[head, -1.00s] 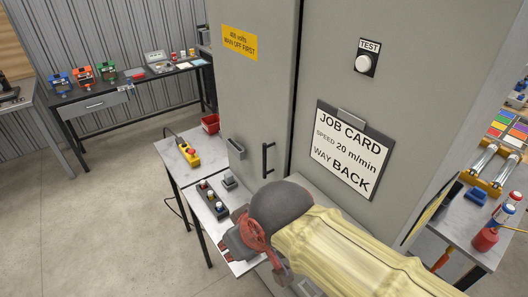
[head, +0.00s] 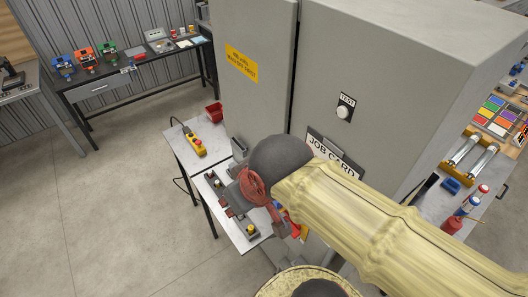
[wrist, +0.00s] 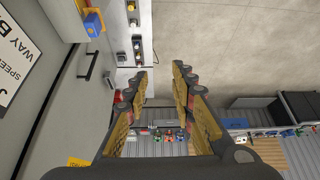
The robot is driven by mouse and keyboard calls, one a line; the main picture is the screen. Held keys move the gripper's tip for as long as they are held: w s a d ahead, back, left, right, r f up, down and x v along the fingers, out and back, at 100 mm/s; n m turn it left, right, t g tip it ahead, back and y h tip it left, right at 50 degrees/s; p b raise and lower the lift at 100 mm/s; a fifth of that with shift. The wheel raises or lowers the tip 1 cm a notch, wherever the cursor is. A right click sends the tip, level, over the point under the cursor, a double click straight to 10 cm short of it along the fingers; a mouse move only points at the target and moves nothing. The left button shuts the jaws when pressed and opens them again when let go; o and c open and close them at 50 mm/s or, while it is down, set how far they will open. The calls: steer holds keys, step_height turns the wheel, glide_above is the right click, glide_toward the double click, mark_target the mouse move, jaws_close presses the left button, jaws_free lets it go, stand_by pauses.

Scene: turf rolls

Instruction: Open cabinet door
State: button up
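The tall grey cabinet has a left door (head: 255,35) with a yellow sign and a right panel (head: 385,75) with a job card, split by a dark seam. A black bar handle (wrist: 91,65) stands upright on the left door near the seam. It is left of my gripper in the wrist view, and my arm hides it in the head view. My gripper (wrist: 160,72) is open and empty, its fingers apart from the handle. In the head view my gripper (head: 255,190) is in front of the cabinet, its fingertips not clear. The left door looks closed.
A small table (head: 200,160) with a yellow control box (head: 196,145) and button panels stands left of the cabinet, close below my gripper. A bench (head: 465,205) with bottles is at the right. The floor (head: 110,220) at left is clear.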

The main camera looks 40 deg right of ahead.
steer(key=w+d+f+n+g+h+p, duration=0.1)
steer(key=w+d+f+n+g+h, duration=0.2)
steer(key=d+f+n+g+h, duration=0.25)
steer(key=w+d+f+n+g+h, duration=0.25)
steer(key=d+f+h, duration=0.3)
steer(key=d, duration=0.35)
steer(key=w+d+f+n+t+h, duration=0.2)
steer(key=w+f+n+t+h, duration=0.45)
steer(key=w+f+n, duration=0.6)
steer(key=p+x, duration=0.1)
steer(key=x, duration=0.4)
steer(key=p+x, duration=0.1)
steer(key=x, duration=0.1)
steer(key=shift+w+d+r+p, duration=0.2)
steer(key=shift+d+r+p, duration=0.05)
steer(key=shift+d+p, duration=0.05)
steer(key=shift+c, duration=0.9)
steer(key=c, duration=0.4)
